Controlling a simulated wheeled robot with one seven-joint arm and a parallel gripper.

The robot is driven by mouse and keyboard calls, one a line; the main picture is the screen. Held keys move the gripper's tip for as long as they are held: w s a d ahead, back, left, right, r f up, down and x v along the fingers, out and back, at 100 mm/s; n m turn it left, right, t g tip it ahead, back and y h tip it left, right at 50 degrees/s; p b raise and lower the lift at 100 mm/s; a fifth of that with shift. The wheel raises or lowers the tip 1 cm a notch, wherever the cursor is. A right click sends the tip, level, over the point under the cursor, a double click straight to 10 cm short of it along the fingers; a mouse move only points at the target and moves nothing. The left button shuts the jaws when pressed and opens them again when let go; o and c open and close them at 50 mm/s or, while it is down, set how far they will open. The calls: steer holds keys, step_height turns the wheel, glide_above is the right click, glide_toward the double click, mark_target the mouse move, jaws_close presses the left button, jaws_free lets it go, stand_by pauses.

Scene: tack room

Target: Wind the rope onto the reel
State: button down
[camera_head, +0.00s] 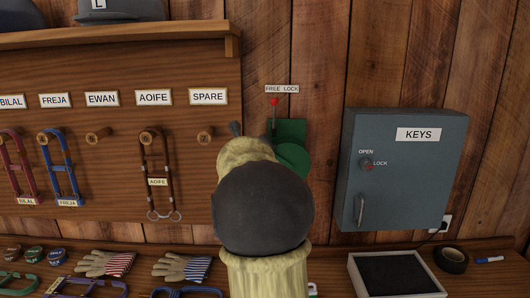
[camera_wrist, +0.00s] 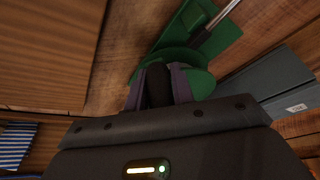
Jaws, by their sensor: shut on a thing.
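The green reel (camera_head: 293,155) is on the plank wall, partly hidden behind my arm in the head view. Its green parts also show in the wrist view (camera_wrist: 201,82). A lever with a red knob (camera_head: 273,102) stands up below the FREE LOCK label, nearer the word FREE. In the wrist view my gripper (camera_wrist: 160,78) is shut on a dark upright grip (camera_wrist: 159,88), which looks like the reel's handle, in front of the green disc. I cannot make out the rope in either view.
A grey KEYS cabinet (camera_head: 402,170) is right of the reel. A wooden rack (camera_head: 110,75) with pegs and bridles is left.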

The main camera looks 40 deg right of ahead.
steer(key=shift+f, duration=0.4)
steer(key=c, duration=1.2)
jaws_free()
steer(key=shift+r, duration=0.2)
steer(key=v, duration=1.7)
steer(key=shift+a, duration=0.2)
